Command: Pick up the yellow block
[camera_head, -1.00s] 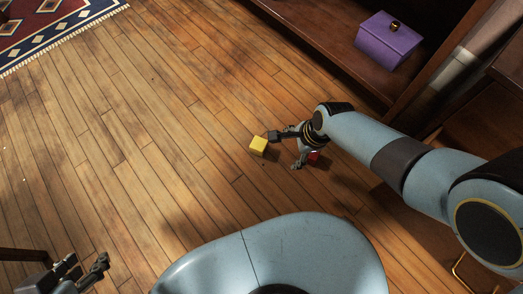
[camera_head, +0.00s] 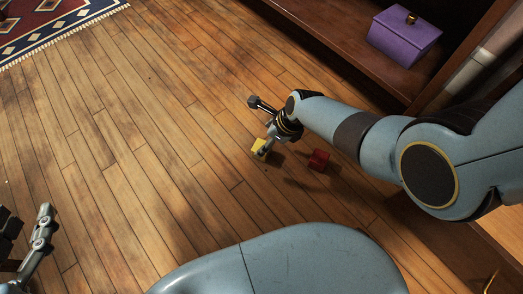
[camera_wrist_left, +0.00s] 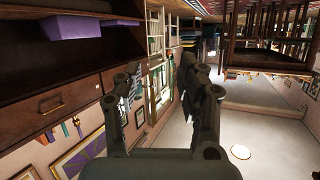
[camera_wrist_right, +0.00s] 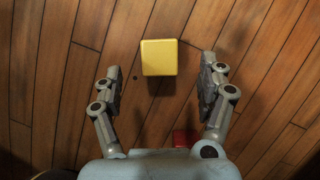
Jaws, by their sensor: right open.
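The yellow block (camera_head: 258,146) lies on the wooden floor, partly covered by a finger of my right gripper (camera_head: 260,127) in the head view. In the right wrist view the yellow block (camera_wrist_right: 159,57) shows whole, ahead of the gap between the spread fingertips of my right gripper (camera_wrist_right: 157,78). That gripper is open and empty. My left gripper (camera_head: 28,215) is at the lower left edge of the head view, far from the block. In the left wrist view its fingers (camera_wrist_left: 160,72) are apart with nothing between them.
A red block (camera_head: 319,160) lies on the floor right of the yellow one; it also shows near the base of my right gripper in the right wrist view (camera_wrist_right: 185,138). A purple box (camera_head: 404,40) sits on a cabinet shelf (camera_head: 335,45). A patterned rug (camera_head: 50,25) lies far left. The middle floor is clear.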

